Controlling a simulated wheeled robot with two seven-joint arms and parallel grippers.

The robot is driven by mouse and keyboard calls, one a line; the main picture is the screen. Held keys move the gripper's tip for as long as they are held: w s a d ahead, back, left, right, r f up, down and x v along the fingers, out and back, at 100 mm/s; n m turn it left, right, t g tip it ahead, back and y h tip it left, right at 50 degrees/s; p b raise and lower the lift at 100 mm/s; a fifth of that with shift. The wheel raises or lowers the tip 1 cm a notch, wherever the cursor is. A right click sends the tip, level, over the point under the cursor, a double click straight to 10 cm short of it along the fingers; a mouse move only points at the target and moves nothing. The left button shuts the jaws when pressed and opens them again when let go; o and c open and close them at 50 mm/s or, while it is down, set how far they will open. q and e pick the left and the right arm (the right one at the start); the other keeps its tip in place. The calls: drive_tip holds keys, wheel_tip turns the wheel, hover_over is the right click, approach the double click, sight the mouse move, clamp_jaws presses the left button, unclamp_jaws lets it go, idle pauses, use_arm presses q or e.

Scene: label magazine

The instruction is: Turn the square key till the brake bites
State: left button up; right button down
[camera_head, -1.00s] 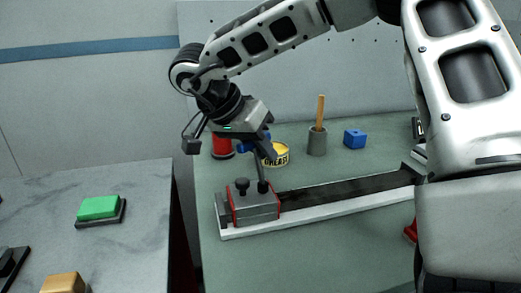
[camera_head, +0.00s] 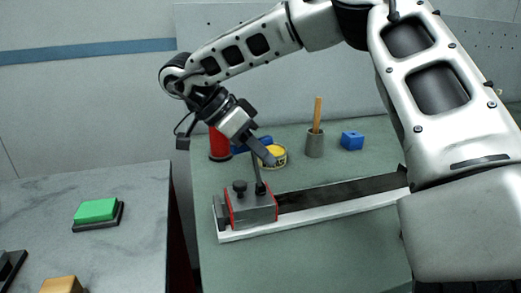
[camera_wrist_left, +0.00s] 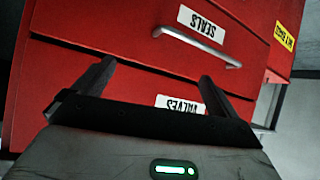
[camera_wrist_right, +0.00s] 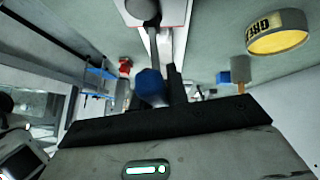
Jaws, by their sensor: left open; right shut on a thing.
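The square key has a grey shaft (camera_head: 258,178) that stands in the brake block (camera_head: 252,208), a grey block with red edges and a black knob. My right gripper (camera_head: 262,153) is shut on the key's blue handle just above the block. In the right wrist view the blue handle (camera_wrist_right: 152,88) sits between the fingers and the shaft (camera_wrist_right: 143,12) runs to the block. Whether the brake bites cannot be told. My left gripper (camera_wrist_left: 152,88) is open and empty in front of red drawers, and is outside the head view.
The block sits at the left end of a dark-topped white rail (camera_head: 345,192). A green pad (camera_head: 97,210) lies on the left table.

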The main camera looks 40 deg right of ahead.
use_arm(q)
drive_tip(key=shift+s+f, duration=0.35)
drive_tip(key=shift+s, duration=0.05)
use_arm(e)
drive_tip(key=shift+s+f+m, duration=0.1)
drive_tip(key=shift+f+m, duration=0.15)
drive_tip(key=shift+m, duration=0.15)
drive_tip(key=shift+g, duration=0.3)
use_arm(q)
drive_tip(key=shift+r, duration=0.3)
use_arm(e)
drive_tip(key=shift+s+a+m+g+y, duration=0.15)
drive_tip(key=shift+m+g+y, duration=0.45)
drive_tip(key=shift+m, duration=1)
drive_tip(key=c, duration=1.3)
unclamp_jaws()
use_arm(q)
drive_tip(key=shift+g, duration=0.3)
drive_tip(key=shift+w, duration=0.15)
use_arm(e)
drive_tip(key=shift+r, duration=0.15)
use_arm(q)
drive_tip(key=shift+d+r+p, duration=0.1)
drive_tip(key=shift+p, duration=0.2)
use_arm(e)
drive_tip(key=shift+r, duration=0.1)
